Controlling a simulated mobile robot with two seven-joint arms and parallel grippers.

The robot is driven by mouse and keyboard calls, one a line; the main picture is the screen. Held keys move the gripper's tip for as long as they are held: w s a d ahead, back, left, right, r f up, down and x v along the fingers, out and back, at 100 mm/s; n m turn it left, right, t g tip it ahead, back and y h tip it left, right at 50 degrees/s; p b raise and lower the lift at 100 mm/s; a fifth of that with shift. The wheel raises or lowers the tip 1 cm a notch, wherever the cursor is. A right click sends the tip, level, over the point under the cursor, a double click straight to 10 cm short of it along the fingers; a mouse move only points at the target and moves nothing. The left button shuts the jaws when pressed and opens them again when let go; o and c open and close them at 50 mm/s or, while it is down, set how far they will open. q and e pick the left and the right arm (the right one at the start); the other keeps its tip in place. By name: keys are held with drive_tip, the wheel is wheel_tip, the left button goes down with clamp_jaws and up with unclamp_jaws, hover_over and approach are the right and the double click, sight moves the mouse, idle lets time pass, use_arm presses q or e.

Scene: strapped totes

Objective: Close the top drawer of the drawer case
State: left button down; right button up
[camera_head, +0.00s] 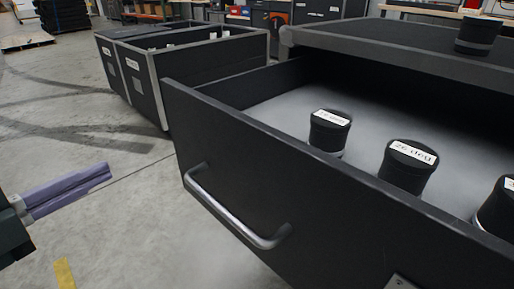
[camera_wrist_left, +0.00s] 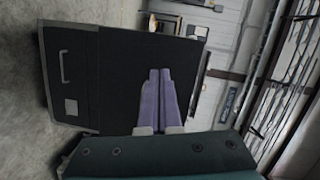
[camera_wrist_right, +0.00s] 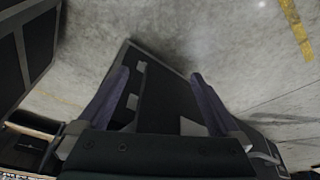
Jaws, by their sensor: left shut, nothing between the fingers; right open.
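The top drawer (camera_head: 310,190) of the black drawer case (camera_head: 395,48) stands pulled well out in the head view. Its front carries a silver bar handle (camera_head: 235,215). Black lidded canisters (camera_head: 408,165) with white labels stand upright inside on a grey floor. My left gripper (camera_head: 108,172) has its purple fingers together and empty, in front of the drawer front and left of the handle, apart from it. The fingers also show shut in the left wrist view (camera_wrist_left: 160,72). My right gripper (camera_wrist_right: 160,75) is open in the right wrist view and is not visible in the head view.
Another canister (camera_head: 477,35) stands on the case top. Open black totes (camera_head: 185,60) with metal edges stand behind, left of the drawer. A black box with a handle (camera_wrist_left: 65,67) shows in the left wrist view. Concrete floor (camera_head: 80,120) is free at left.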

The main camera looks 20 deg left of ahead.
use_arm(q)
wheel_tip(320, 180, down, 4)
drive_tip(key=s+m+h+b, duration=0.2)
drive_tip(key=m+h+b, duration=0.1)
drive_tip(key=m, duration=0.1)
drive_tip(key=m+h+b, duration=0.1)
drive_tip(key=b, duration=0.1)
approach(197, 157)
drive_tip(key=x, duration=0.6)
drive_tip(key=shift+w+d, duration=0.2)
drive_tip(key=shift+w, duration=0.15)
use_arm(e)
wheel_tip(197, 157, down, 7)
drive_tip(key=shift+f, duration=0.2)
